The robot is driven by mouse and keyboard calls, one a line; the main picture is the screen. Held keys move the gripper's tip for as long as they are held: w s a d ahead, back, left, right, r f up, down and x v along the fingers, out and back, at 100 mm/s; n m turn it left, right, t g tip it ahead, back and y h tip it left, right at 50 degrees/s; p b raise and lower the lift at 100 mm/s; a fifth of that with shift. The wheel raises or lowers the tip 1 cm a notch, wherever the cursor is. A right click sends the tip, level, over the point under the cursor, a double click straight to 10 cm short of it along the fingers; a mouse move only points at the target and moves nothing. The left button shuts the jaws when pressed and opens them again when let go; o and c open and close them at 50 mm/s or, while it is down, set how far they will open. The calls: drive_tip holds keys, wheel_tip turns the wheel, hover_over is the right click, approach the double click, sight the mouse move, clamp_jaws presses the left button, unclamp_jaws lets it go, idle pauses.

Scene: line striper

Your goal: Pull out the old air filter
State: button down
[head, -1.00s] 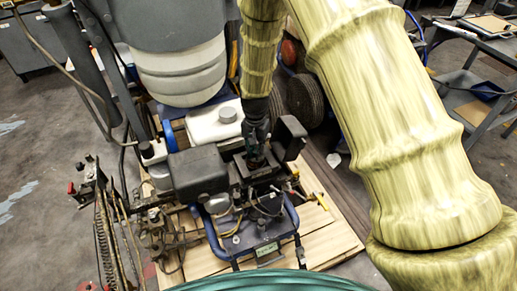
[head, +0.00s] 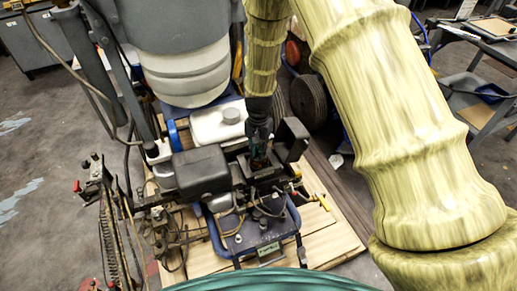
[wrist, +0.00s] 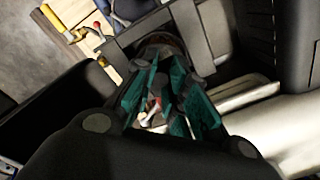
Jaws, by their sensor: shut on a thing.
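The old air filter (wrist: 158,44), dark with a reddish-brown edge, is mostly hidden by my fingers. It sits at the black open-topped housing (head: 264,173) of the engine unit. I cannot tell how much of it is inside the housing. My gripper (head: 259,158) points down into the housing and is shut on the filter. In the wrist view its teal-padded fingers (wrist: 172,95) reach to the filter, inside the housing frame (wrist: 203,58).
A black upright piece (head: 292,139) stands close right of my gripper. A black box (head: 201,172) is close on the left, and a white tank (head: 217,125) is behind. Hoses and a blue tube frame (head: 213,237) lie in front. Wooden pallet boards (head: 335,235) are clear at right.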

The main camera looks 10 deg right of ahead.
drive_tip(key=shift+r, duration=0.2)
drive_tip(key=shift+r+p, duration=1.7)
